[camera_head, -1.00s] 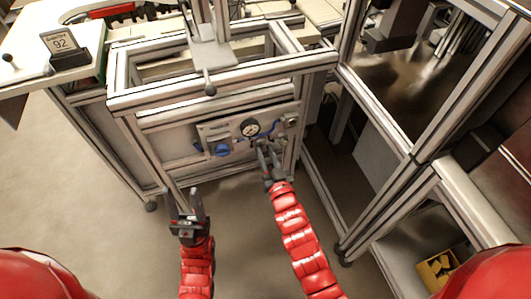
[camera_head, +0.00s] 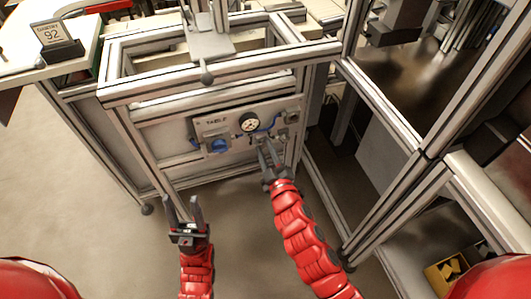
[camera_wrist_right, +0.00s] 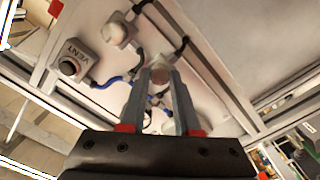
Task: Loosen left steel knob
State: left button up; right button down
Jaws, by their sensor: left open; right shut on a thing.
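My right gripper (camera_head: 264,144) reaches up to the panel just below and right of the gauge. In the right wrist view its fingers are closed around a small round steel-coloured knob (camera_wrist_right: 160,75). The fingers hide part of it, and I cannot tell from the head view which knob it is. My left gripper (camera_head: 183,204) is open and empty, in front of and below the panel, apart from it.
The wrist view shows a dark button labelled VENT (camera_wrist_right: 70,67) and a pale fitting (camera_wrist_right: 116,31) with a black cable. A tall metal frame (camera_head: 412,165) stands close to the right of my right arm. Floor (camera_head: 90,225) is clear to the left.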

jog(key=n+b, duration=0.1)
jog(key=n, duration=0.2)
jog(key=shift+n+b, duration=0.6)
jog(key=shift+n, duration=1.1)
jog(key=c, duration=0.6)
grip_release()
